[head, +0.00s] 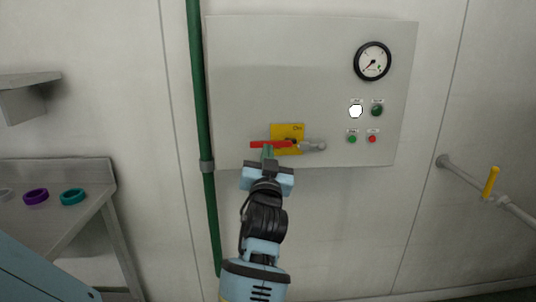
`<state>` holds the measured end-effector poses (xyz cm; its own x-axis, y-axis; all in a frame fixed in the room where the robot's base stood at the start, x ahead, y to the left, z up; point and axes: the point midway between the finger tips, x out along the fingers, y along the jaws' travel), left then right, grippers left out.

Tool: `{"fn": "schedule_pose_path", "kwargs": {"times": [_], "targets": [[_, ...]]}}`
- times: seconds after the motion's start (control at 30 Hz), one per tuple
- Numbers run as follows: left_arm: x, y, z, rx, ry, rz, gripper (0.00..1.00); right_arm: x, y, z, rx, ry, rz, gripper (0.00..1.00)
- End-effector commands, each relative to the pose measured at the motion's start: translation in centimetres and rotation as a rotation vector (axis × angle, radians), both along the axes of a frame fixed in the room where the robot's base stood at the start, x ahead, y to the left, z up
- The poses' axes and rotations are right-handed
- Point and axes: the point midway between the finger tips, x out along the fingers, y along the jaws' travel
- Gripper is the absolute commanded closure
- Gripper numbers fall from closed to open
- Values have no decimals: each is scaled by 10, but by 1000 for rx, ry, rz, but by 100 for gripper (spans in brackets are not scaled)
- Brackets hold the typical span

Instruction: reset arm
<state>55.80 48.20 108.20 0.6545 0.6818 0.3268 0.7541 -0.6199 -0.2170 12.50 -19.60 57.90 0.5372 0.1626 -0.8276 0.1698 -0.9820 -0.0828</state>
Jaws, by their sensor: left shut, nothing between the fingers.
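My left gripper (267,153) is in the lower middle of the head view, pointing up at the grey control panel (280,70). Its fingers are shut with nothing between them. The fingertips overlap the lower edge of a red handle (257,144) in the picture; I cannot tell whether they touch it. The red handle lies level, pointing left across a yellow plate (290,130) with small lettering. A grey knob-ended piece (313,146) sticks out to the right of the plate. My right gripper is not in view.
The panel also carries a round gauge (373,61), a white lamp (356,111) and several small buttons. A green pipe (200,100) runs down beside its left edge. A metal bench (60,230) with coloured rings stands left. A yellow-handled valve (491,181) is at right.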

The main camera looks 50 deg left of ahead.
Motion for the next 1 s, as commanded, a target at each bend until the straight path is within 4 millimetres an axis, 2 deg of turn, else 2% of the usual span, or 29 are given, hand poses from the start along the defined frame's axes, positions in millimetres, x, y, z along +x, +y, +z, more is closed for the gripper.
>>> {"fn": "schedule_pose_path", "kwargs": {"times": [0.53,0.63,0.77,0.87,1.0], "targets": [[0,0,0,-1,1,-1,100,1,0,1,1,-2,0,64],[1,-4,-7,0,19,-15,100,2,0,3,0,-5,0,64],[4,-19,-37,2,90,-79,100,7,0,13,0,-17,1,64],[2,-39,-75,-5,176,-158,100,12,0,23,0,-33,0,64],[-11,-71,-133,-31,302,-277,100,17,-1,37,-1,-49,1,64]]}}
